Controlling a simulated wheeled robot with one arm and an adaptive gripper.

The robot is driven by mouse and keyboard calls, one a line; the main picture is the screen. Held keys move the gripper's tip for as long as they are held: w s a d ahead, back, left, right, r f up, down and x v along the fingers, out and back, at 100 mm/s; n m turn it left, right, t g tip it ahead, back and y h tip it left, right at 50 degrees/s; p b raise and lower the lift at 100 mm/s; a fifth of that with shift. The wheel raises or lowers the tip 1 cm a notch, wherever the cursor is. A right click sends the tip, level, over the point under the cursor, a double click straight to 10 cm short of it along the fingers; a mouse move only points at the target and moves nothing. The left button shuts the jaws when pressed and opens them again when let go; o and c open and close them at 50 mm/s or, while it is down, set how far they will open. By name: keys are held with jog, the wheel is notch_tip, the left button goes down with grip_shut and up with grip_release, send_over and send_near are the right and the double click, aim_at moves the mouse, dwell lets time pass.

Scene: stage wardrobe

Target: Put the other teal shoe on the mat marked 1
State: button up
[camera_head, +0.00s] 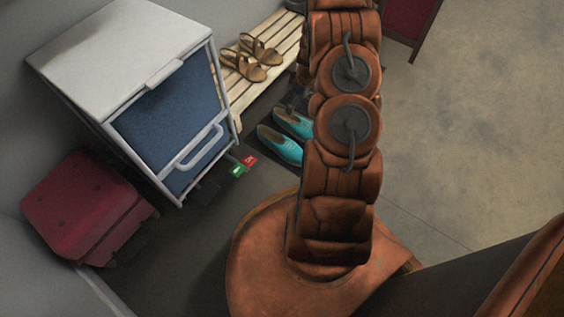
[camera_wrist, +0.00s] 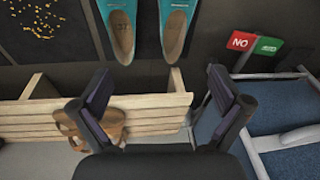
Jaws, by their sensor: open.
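Two teal shoes lie side by side on the dark floor area beside the bench. In the head view the nearer shoe (camera_head: 280,146) and the farther shoe (camera_head: 293,122) show left of my arm. In the wrist view they show at the top, the left one (camera_wrist: 118,22) and the right one (camera_wrist: 175,22), with their open heels toward my gripper. My gripper (camera_wrist: 158,78) is open and empty, its fingers spread below the shoes in the picture and apart from them. No mat marked 1 can be read in either view.
A slatted bench (camera_head: 262,97) holds brown sandals (camera_head: 259,50). A white-framed blue cabinet (camera_head: 170,125) and a dark red case (camera_head: 85,207) stand at left. Red (camera_head: 249,160) and green (camera_head: 237,171) tags are by the cabinet. Open floor (camera_head: 470,130) lies right.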

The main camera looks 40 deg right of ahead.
jog(key=s+a+r+m+g, duration=0.1)
jog(key=s+a+r, duration=0.3)
jog(key=a+r, duration=0.7)
jog(key=s+a+r+m+g, duration=0.1)
jog(key=s+a+r, duration=0.3)
jog(key=a+r, duration=0.65)
jog(key=s+a+r+g, duration=0.1)
jog(key=s+a+r, duration=0.2)
jog(key=s, duration=0.4)
jog(key=s+a+r+m+g+h, duration=0.1)
jog(key=s+a+r, duration=0.2)
jog(key=s, duration=0.5)
jog(key=s+a+r+m, duration=0.1)
jog(key=s+a+r, duration=0.2)
jog(key=s, duration=0.5)
jog(key=shift+a+r+g+h, duration=0.25)
jog(key=shift+r+g+h, duration=0.15)
jog(key=shift+r, duration=0.35)
